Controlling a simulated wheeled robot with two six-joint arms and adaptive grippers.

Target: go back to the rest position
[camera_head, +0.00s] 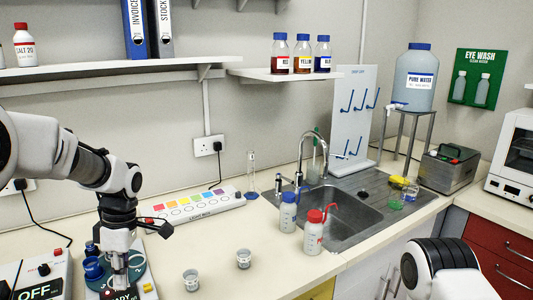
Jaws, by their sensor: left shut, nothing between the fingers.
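My left gripper (118,262) points down at the lower left. It is shut and empty, low over a bench device (148,289) with a teal round part and a label that is partly hidden. I cannot tell whether the fingertips touch it. A dark blue-capped item (92,268) stands just left of the gripper. My right arm shows only as a white and black link at the bottom right, and its gripper is out of view.
Two small cups (191,281) stand right of the left gripper. A light box (196,209) lies behind. A blue-capped bottle (288,213) and a red-capped wash bottle (313,236) stand before the sink (350,215). A shelf (110,72) runs above my left arm.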

